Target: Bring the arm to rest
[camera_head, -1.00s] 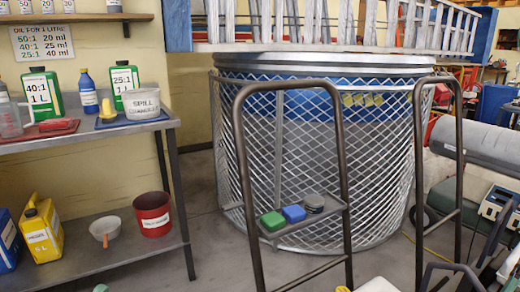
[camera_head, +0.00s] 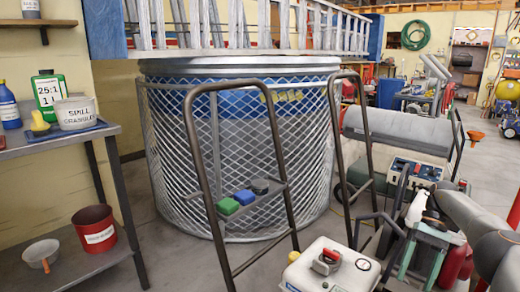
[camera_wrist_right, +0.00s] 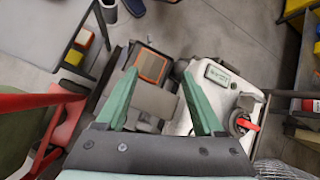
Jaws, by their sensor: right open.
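My right arm (camera_head: 490,240) comes in from the right edge of the head view, bent downward. Its gripper (camera_head: 418,277) hangs low at the lower right with green fingers pointing down. In the right wrist view the same gripper (camera_wrist_right: 160,73) is open, its two green fingers well apart. Nothing shows between the fingertips; the floor and equipment lie beyond them. My left arm and gripper are not in view.
A round mesh-caged tank (camera_head: 240,150) stands ahead, with a dark tubular frame (camera_head: 205,165) before it. A shelf table (camera_head: 60,145) is at left. A grey roller machine (camera_head: 395,130) stands at right. A white housing (camera_head: 320,268) is close below. Open floor (camera_head: 500,170) shows far right.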

